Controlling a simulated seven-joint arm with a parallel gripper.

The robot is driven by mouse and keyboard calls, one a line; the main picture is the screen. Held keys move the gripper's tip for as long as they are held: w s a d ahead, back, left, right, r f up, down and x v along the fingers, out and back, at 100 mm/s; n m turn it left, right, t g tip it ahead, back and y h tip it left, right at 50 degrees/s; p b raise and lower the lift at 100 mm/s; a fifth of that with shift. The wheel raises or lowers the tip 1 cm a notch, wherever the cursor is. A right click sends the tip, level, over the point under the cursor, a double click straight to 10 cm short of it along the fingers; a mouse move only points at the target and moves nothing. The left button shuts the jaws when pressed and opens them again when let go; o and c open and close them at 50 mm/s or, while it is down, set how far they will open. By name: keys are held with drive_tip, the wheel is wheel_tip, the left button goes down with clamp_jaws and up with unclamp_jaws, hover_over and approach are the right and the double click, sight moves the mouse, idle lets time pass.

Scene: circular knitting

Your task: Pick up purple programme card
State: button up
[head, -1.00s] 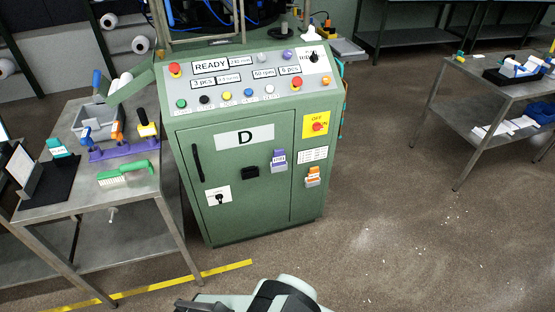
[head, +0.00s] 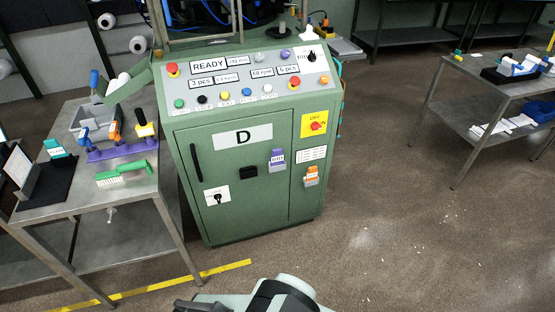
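The purple programme card (head: 277,156) sits upright on the front of the green machine cabinet (head: 222,185), right of the black latch and below the D label. Its lower part is in a small holder. A pale label with print too small to read is on its face. Part of my arm shows at the bottom edge of the head view, well below and apart from the card. My gripper's fingertips cannot be made out there.
An orange card (head: 311,174) sits in a holder to the right of the purple one. A steel table (head: 130,198) at left holds a green brush (head: 124,174), a purple tool rack (head: 122,151) and a teal card (head: 54,147). The floor before the cabinet is clear.

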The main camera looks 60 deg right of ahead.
drive_tip(key=o, duration=1.2)
